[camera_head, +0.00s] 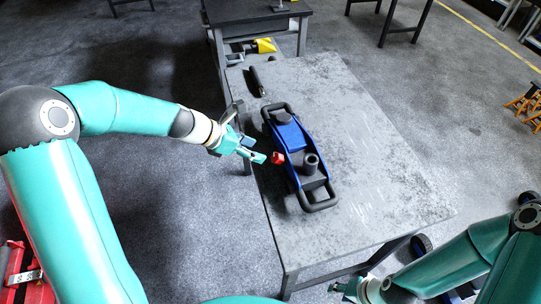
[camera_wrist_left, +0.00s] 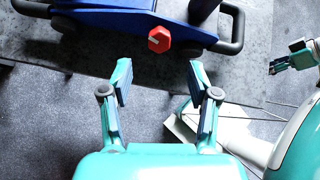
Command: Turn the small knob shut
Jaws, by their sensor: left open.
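The blue and black trolley jack (camera_head: 290,140) lies on the grey table. Its small red knob (camera_head: 278,158) sticks out from the jack's left side. In the left wrist view, the knob (camera_wrist_left: 159,39) is red and many-sided, with a pale mark on its face. My left gripper (camera_head: 258,150) is open and empty, just left of the knob. In the left wrist view, its spread fingers (camera_wrist_left: 160,72) point toward the knob, which lies beyond and between the tips, apart from them. My right gripper (camera_head: 344,288) is low, beside the table's front edge; its jaws are too small to judge.
The worn grey table (camera_head: 390,180) is clear to the right of the jack. A black cylindrical handle (camera_head: 257,82) lies at its far left corner. A second dark table (camera_head: 255,12) stands behind. Orange stands (camera_head: 528,103) are on the floor at right.

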